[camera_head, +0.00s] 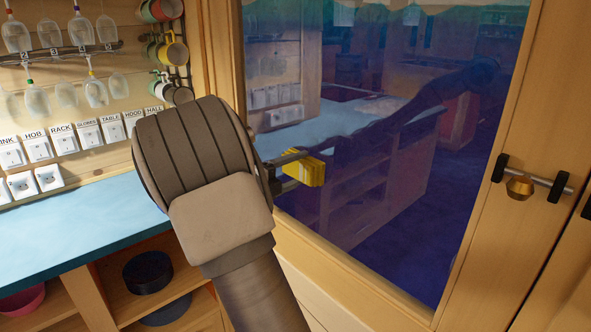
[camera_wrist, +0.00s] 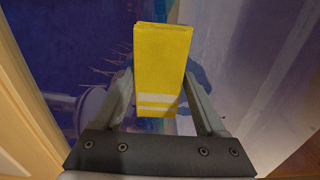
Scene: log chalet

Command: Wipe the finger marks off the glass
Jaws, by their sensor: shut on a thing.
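The glass (camera_head: 400,120) is a dark bluish pane in a wooden frame, with a reflection of the room in it. My gripper (camera_head: 292,166) is in front of the pane's lower left part. It is shut on a folded yellow cloth (camera_head: 311,169) with pale stripes near one end. In the wrist view the cloth (camera_wrist: 162,65) sits between the two fingers of my gripper (camera_wrist: 163,100), with the glass (camera_wrist: 235,60) behind it. I cannot tell whether the cloth touches the glass. I cannot make out clear finger marks on the pane.
A blue counter (camera_head: 85,225) with open shelves stands at the left. Labelled switches (camera_head: 67,141), hanging glasses (camera_head: 80,30) and mugs (camera_head: 172,52) are on the wall above it.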

